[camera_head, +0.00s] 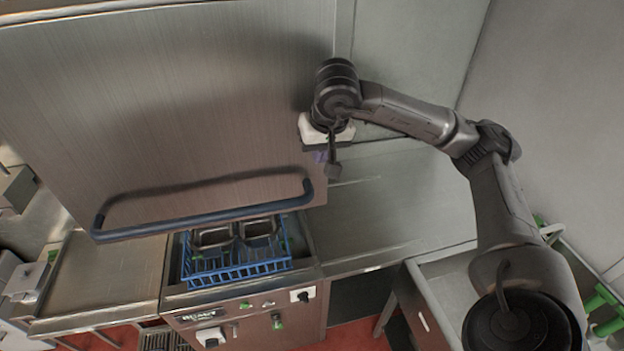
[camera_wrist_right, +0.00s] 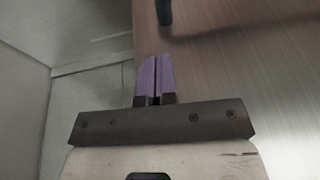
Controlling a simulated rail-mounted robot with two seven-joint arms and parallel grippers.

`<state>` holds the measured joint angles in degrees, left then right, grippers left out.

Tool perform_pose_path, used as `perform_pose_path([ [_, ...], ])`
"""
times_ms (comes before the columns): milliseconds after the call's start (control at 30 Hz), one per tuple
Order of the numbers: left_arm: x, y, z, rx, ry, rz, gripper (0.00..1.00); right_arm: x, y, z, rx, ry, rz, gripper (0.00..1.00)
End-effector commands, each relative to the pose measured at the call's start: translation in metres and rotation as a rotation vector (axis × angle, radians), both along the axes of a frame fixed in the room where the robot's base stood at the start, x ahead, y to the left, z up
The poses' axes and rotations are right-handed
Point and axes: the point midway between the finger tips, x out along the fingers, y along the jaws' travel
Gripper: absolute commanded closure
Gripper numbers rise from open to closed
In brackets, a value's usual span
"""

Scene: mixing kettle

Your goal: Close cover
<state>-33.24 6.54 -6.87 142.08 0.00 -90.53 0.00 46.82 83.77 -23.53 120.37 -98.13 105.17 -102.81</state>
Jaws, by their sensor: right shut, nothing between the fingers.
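The cover (camera_head: 170,100) is a large brownish metal panel, raised above a machine with a blue rack (camera_head: 235,268). A dark bar handle (camera_head: 205,219) runs along its lower edge. My right gripper (camera_head: 319,157) is at the cover's right edge, just above the handle's right end. In the right wrist view its purple fingers (camera_wrist_right: 155,77) are together and empty. The cover (camera_wrist_right: 240,60) fills the right of that view, and the handle's end (camera_wrist_right: 165,13) shows ahead of the fingertips with a gap between. My left gripper is not in view.
The blue rack holds dark containers (camera_head: 258,230) under the cover. Steel counters lie to the left (camera_head: 105,275) and right (camera_head: 385,215) of the machine. A wall (camera_head: 560,110) stands on the right. Knobs (camera_head: 302,296) are on the machine's front.

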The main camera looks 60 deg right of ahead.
Motion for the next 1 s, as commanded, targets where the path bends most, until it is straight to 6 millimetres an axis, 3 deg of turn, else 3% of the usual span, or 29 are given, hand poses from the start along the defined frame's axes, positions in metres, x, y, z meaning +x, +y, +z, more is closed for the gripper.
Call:
perform_pose_path([
  [200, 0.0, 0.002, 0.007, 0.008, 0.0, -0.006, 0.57, 0.01, -0.007, -0.038, -0.001, 0.004, -0.002, 1.0],
  [500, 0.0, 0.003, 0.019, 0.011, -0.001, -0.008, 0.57, 0.017, -0.004, -0.073, 0.001, 0.001, 0.0, 1.0],
  [1000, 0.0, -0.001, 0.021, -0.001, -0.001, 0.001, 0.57, 0.019, -0.002, -0.086, 0.002, -0.002, -0.001, 1.0],
])
